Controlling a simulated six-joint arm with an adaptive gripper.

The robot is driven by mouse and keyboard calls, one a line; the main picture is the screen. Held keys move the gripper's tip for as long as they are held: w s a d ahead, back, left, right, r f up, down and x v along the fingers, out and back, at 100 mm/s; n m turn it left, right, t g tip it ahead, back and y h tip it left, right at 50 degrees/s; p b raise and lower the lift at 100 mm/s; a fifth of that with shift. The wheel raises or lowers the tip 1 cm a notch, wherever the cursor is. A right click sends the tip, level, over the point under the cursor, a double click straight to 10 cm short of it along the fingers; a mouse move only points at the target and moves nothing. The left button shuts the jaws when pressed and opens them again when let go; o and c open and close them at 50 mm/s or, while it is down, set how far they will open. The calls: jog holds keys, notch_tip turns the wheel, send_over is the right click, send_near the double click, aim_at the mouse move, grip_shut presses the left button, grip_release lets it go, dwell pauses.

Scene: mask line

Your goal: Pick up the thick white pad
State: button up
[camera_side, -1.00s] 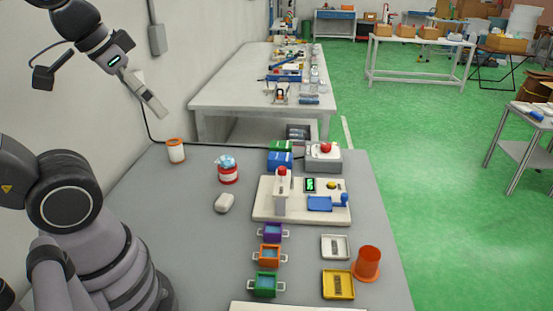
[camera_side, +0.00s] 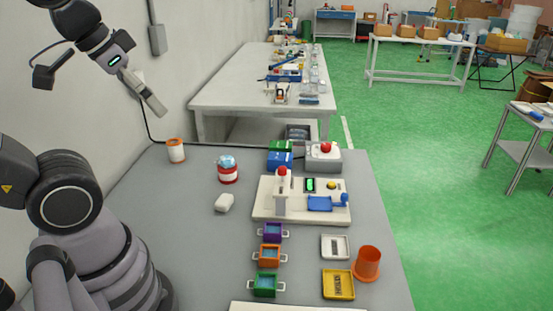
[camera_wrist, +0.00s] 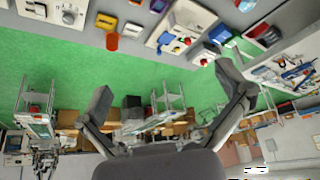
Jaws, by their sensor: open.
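A thick white pad (camera_side: 224,202) lies on the grey table, left of the cream fixture board and in front of the red-and-white can. It is small, with rounded edges, and nothing touches it. My gripper (camera_side: 152,100) is raised high at the upper left near the wall, well away from the pad. In the wrist view my gripper (camera_wrist: 170,92) shows its two dark fingers spread wide with nothing between them. I cannot make out the pad in the wrist view.
The cream board (camera_side: 262,209) carries a red-topped post, a green display and a blue plate. A red-and-white can (camera_side: 228,175) and an orange-and-white can (camera_side: 176,151) stand behind the pad. Purple, orange and green bins (camera_side: 265,284), trays and an orange cup (camera_side: 367,263) stand nearer.

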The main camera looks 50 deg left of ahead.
jog(key=m+g+y, duration=0.9)
jog(key=m+y, duration=0.1)
jog(key=m, duration=0.1)
send_over(228, 202)
jog(key=d, duration=0.6)
notch_tip(228, 202, down, 25)
jog(key=f+m+y, duration=0.1)
jog(key=f, duration=0.3)
jog(key=f+m+y, duration=0.1)
jog(key=f+m, duration=0.1)
jog(key=f, duration=0.2)
jog(key=w+a+f+m+y, duration=0.1)
jog(key=f, duration=0.2)
jog(key=shift+a+f+m+t, duration=0.1)
jog(key=shift+f+m+t, duration=0.2)
jog(key=shift+f+t, duration=0.1)
jog(key=shift+a+f, duration=0.1)
jog(key=shift+f, duration=0.3)
jog(key=shift+a+f, duration=0.2)
jog(key=x, duration=0.7)
jog(key=shift+f, duration=0.2)
